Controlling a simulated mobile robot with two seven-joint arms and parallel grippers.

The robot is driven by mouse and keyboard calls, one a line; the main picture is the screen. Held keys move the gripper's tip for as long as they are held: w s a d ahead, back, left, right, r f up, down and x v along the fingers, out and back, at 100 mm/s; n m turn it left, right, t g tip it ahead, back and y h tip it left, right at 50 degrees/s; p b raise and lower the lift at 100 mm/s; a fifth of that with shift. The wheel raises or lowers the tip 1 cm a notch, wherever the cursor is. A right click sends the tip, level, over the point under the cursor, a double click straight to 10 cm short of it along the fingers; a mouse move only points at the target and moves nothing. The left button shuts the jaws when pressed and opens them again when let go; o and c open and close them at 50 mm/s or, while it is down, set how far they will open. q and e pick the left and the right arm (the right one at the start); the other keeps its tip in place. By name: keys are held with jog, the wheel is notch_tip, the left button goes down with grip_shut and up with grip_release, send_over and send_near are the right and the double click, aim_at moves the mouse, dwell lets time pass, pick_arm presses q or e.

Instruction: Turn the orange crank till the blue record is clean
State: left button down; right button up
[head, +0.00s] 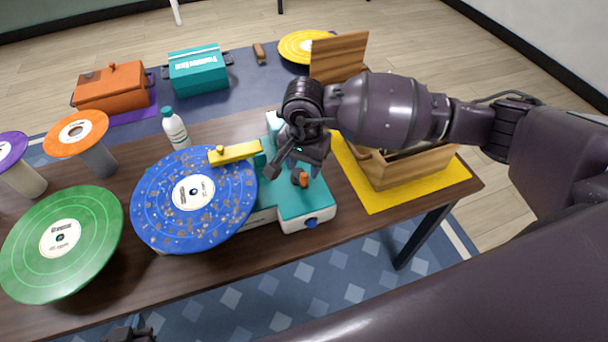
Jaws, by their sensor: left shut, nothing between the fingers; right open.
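The blue record (165,222) lies on a teal and white cleaning machine (295,205), its blue face scattered with brownish specks. A yellow arm (236,153) reaches over the record's upper right edge. The orange crank (303,179) stands on the machine's top, to the right of the record. My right gripper (297,165) is open just above and around the crank's top; I cannot tell whether a finger touches it. My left gripper (132,334) is shut and empty at the bottom edge, mostly cut off, away from the machine.
A green record (90,262) lies at the left. Orange (76,132) and purple (10,147) discs top stands behind it. A white bottle (175,129) stands behind the blue record. An open wooden box (405,180) on a yellow mat (372,203) flanks the machine's right.

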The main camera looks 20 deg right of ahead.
aim_at(304, 174)
jog(key=shift+f, duration=2.3)
jog(key=shift+c, duration=0.4)
grip_shut()
